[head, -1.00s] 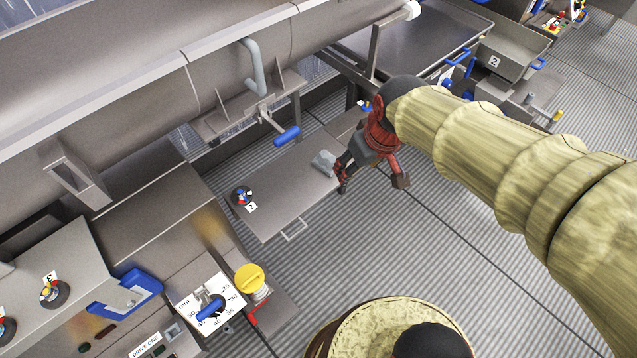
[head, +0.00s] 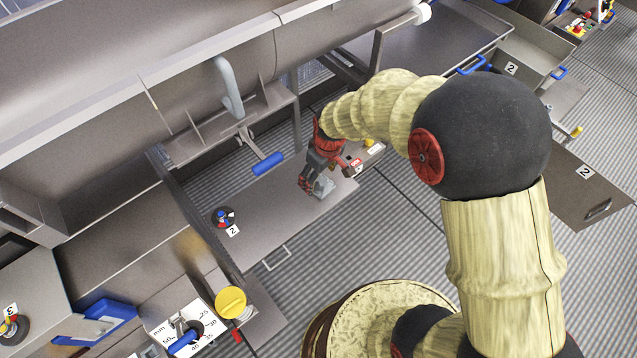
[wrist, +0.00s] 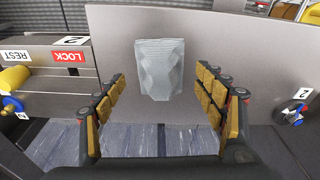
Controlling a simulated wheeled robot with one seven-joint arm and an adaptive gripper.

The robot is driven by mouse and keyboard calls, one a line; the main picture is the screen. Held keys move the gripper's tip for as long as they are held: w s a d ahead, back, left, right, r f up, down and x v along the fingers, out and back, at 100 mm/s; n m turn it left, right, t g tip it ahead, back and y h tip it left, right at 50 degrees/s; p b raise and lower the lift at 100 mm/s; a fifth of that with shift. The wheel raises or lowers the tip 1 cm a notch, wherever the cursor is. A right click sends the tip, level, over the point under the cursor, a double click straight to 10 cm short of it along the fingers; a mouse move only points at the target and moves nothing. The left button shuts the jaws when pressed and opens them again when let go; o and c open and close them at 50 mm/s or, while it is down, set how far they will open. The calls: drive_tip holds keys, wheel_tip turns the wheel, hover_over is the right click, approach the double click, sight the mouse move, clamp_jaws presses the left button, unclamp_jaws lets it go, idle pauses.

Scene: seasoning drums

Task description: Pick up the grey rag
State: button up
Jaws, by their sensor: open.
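The grey rag (head: 323,187) lies on a flat metal shelf (head: 262,208), near its far right end in the head view. In the wrist view the rag (wrist: 160,68) is a pale folded cloth, centred ahead of the fingertips. My gripper (head: 313,186) is just above the shelf, beside the rag at its left in the head view. In the wrist view my gripper (wrist: 161,95) is open, with one padded finger to each side of the rag's line and nothing held. I cannot tell whether the fingers touch the shelf.
A round knob labelled 2 (head: 224,217) stands on the shelf's near end. A LOCK/REST label block (wrist: 62,54) lies left in the wrist view. A blue-handled lever (head: 268,163) hangs from the drum above the shelf. The ribbed floor (head: 385,235) is open at the right.

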wheel_tip(320, 180, down, 2)
drive_tip(key=shift+w+a+f, duration=0.15)
drive_tip(key=shift+f, duration=0.05)
drive_tip(key=c, duration=1.1)
drive_tip(key=shift+c, duration=0.5)
drive_tip(key=shift+r, duration=0.1)
